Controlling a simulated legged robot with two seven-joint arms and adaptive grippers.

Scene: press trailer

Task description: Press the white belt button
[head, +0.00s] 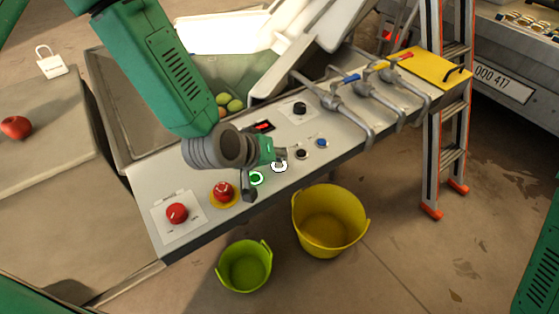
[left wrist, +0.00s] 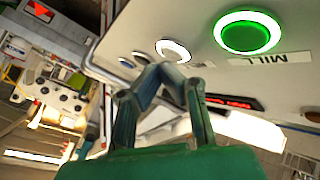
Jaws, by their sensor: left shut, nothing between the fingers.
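The white belt button (head: 279,167) is a round white-ringed button on the grey control panel (head: 150,184), between the green button (head: 257,178) and a black button (head: 301,153). My left gripper (head: 281,155) is shut and empty, with its tips right beside the white button in the head view. In the left wrist view, the closed fingertips (left wrist: 162,72) overlap the lower edge of the white button (left wrist: 173,50). I cannot tell whether they touch it. The lit green button (left wrist: 246,33), labelled MILL, is to the right there. My right gripper is out of view.
A red mushroom button (head: 223,191) and a red knob (head: 176,213) sit on the panel's near left. A blue button (head: 321,143) and metal taps (head: 345,104) lie to the right. A yellow bucket (head: 328,220) and a green bucket (head: 244,266) stand below the edge.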

